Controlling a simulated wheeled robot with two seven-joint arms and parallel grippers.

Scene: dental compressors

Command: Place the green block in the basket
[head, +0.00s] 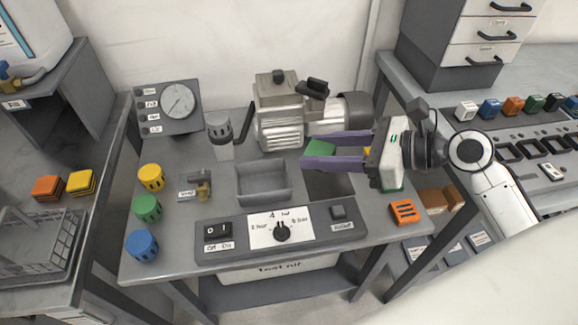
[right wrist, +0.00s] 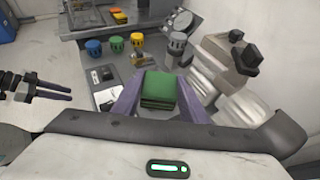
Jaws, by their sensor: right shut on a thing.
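The green block (head: 320,147) is held between the purple fingers of my right gripper (head: 318,153), above the middle table. In the right wrist view the green block (right wrist: 158,90) sits between both fingertips. The wire basket (head: 38,250) stands on the left table, far to the left of my right gripper. Its inside looks empty from here. My left gripper (right wrist: 62,92) shows only at the left of the right wrist view, its fingers apart with nothing between them.
The middle table holds a grey tray (head: 263,194), a compressor (head: 282,118), a control panel (head: 280,235), a gauge box (head: 172,106) and yellow, green and blue knobs (head: 147,208). Orange (head: 47,188) and yellow (head: 81,182) blocks lie behind the basket. A gap separates the tables.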

